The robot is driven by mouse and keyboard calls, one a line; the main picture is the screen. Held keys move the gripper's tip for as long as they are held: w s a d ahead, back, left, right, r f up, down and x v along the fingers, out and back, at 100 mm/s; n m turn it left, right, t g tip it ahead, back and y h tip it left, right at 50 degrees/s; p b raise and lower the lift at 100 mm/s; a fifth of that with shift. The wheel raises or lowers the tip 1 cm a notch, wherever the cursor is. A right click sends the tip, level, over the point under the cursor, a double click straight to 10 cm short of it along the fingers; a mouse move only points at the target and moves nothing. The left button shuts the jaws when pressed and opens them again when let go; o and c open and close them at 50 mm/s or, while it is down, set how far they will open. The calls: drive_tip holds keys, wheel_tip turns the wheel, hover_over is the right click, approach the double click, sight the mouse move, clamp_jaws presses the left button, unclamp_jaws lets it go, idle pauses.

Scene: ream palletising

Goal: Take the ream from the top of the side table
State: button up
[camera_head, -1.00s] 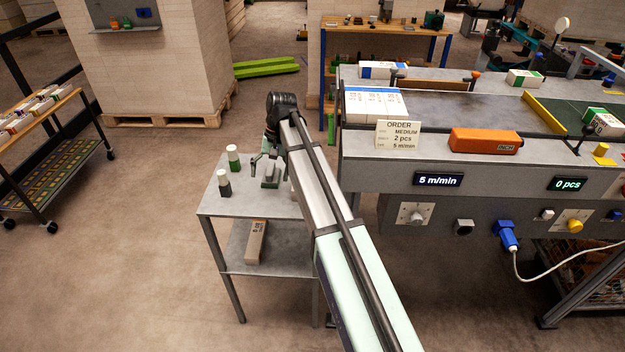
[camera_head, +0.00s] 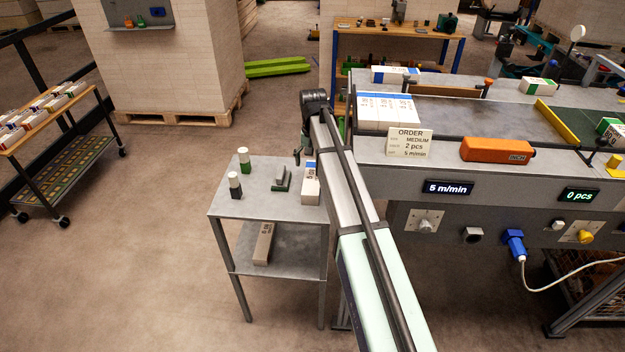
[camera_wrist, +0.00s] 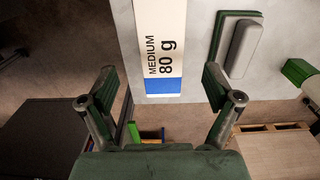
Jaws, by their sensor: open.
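The ream (camera_head: 311,184), white with a blue band, lies on the right part of the side table (camera_head: 259,205) top, partly hidden by my arm in the head view. In the wrist view the ream (camera_wrist: 158,40), marked MEDIUM 80 g, has its blue end towards me. My gripper (camera_wrist: 158,88) is open and empty, one finger to each side of the line of the ream's blue end. In the head view my gripper (camera_head: 301,147) hangs by the table's far right edge. I cannot tell its height above the ream.
A green-based grey block (camera_head: 282,180) lies just beside the ream. Two capped bottles, one green (camera_head: 244,160) and one dark (camera_head: 235,186), stand further left. A long box (camera_head: 264,243) lies on the lower shelf. The conveyor bench (camera_head: 375,148) stands close on the right.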

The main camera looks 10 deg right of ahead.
sight(312, 176)
drive_tip(key=shift+s+a+f+p, duration=0.1)
drive_tip(key=shift+f+p, duration=0.65)
drive_tip(key=shift+f, duration=1.15)
drive_tip(key=shift+a+f+p, duration=0.1)
drive_tip(key=shift+f+p, duration=0.6)
drive_tip(key=shift+f, duration=1.2)
drive_tip(key=c, duration=1.6)
